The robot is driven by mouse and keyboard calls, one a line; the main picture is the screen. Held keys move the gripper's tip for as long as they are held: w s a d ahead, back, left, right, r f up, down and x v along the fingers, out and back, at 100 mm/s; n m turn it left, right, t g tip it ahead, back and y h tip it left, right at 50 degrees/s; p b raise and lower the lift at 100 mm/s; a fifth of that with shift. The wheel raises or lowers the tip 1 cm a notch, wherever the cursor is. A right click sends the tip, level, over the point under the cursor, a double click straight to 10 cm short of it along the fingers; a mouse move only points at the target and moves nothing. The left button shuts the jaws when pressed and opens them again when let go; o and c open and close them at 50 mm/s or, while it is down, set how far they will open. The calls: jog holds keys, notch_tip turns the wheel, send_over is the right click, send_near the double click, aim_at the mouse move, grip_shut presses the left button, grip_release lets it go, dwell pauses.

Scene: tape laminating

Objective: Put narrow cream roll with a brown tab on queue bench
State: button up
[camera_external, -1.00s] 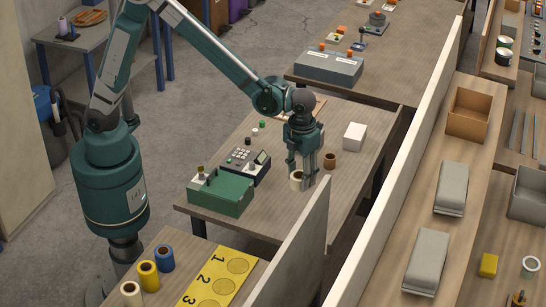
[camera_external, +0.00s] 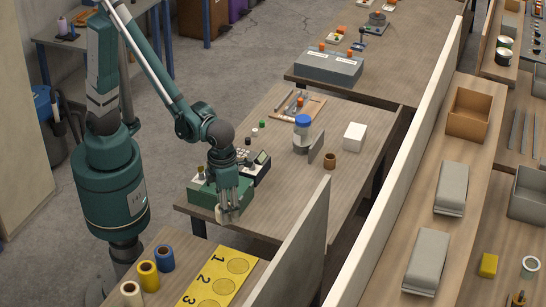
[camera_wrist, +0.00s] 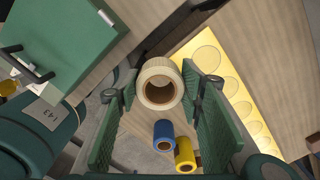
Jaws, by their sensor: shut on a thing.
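My gripper (camera_external: 228,204) is shut on a cream roll (camera_external: 227,216) and holds it in the air near the front left corner of the middle table (camera_external: 290,205). In the wrist view the cream roll (camera_wrist: 160,68) sits between both green finger pads, its hollow core toward the camera. I cannot make out a brown tab on it. The lower bench (camera_external: 165,292) carries a yellow strip (camera_external: 222,257) with numbered circles, 1 to 3 showing. The strip (camera_wrist: 189,48) also shows in the wrist view, to the right of the held roll, with several circles.
A blue roll (camera_external: 164,263), a yellow roll (camera_external: 148,281) and another cream roll (camera_external: 131,298) stand left of the strip. A pale upright panel (camera_external: 300,245) edges the bench. The green machine (camera_external: 203,193) is close to my gripper. A brown roll (camera_external: 329,163) stands farther back.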

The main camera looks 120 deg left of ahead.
jog(key=s+d+f+m, duration=0.1)
jog(key=s+d, duration=0.3)
jog(key=s, duration=0.3)
jog(key=s+d+f+m+b, duration=0.1)
jog(key=s+d, duration=0.3)
jog(key=s, duration=0.3)
jog(key=shift+f+m, duration=0.35)
jog(key=shift+m, duration=0.05)
jog(key=shift+f, duration=0.1)
jog(key=b, duration=0.1)
send_over(182, 247)
jog(key=shift+f, duration=2.8)
jog(key=shift+f+b, duration=0.75)
jog(key=shift+f, duration=1.35)
jog(key=shift+f, duration=0.2)
jog(key=o, duration=0.9)
jog(key=shift+r, duration=0.3)
